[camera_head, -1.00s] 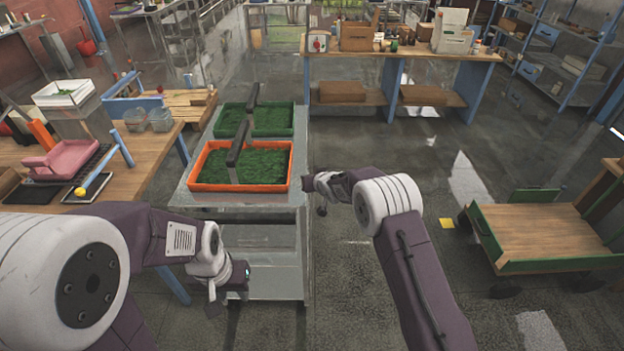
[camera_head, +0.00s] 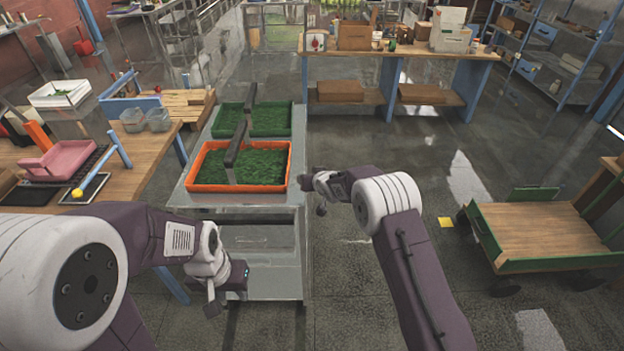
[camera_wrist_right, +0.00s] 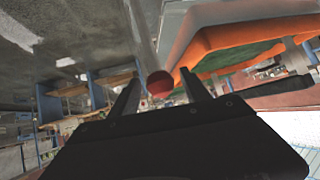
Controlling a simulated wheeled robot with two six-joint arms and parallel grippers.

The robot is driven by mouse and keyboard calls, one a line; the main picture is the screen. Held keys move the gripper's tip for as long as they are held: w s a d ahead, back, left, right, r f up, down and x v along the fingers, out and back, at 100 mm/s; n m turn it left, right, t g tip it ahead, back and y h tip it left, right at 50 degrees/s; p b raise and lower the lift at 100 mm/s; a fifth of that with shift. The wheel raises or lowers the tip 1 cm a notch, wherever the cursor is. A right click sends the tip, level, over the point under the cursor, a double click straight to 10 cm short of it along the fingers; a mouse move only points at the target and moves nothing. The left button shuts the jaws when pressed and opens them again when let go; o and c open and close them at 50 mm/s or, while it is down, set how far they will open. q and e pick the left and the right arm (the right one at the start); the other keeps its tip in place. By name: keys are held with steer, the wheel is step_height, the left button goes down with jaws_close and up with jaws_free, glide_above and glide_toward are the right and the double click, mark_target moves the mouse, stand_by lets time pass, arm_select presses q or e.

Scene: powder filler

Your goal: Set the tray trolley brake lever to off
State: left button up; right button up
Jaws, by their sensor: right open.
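The tray trolley (camera_head: 235,208) is a grey metal cart in front of me, carrying an orange-rimmed tray (camera_head: 215,187) and a green tray (camera_head: 283,118). In the right wrist view a round red knob (camera_wrist_right: 160,84) shows between the fingers and beyond their tips; it looks like a lever's end, but its shaft is hard to make out. My right gripper (camera_wrist_right: 160,95) is open and empty. In the head view it is beside the trolley's right edge (camera_head: 312,192), small and partly hidden by its arm. My left gripper (camera_head: 212,300) hangs low before the trolley's lower part; its jaws are unclear.
A wooden bench (camera_head: 150,152) stands left, with a pink scoop tray (camera_head: 62,160) and a blue bar with a yellow ball (camera_head: 77,193). A green-edged wooden cart (camera_head: 535,235) stands right. A long table (camera_head: 430,58) is behind.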

steer(key=b+v, duration=0.1)
steer(key=v, duration=0.7)
steer(key=shift+s+r+b, duration=0.25)
steer(key=shift+s+b, duration=0.05)
steer(key=shift+b, duration=0.1)
steer(key=shift+d, duration=0.1)
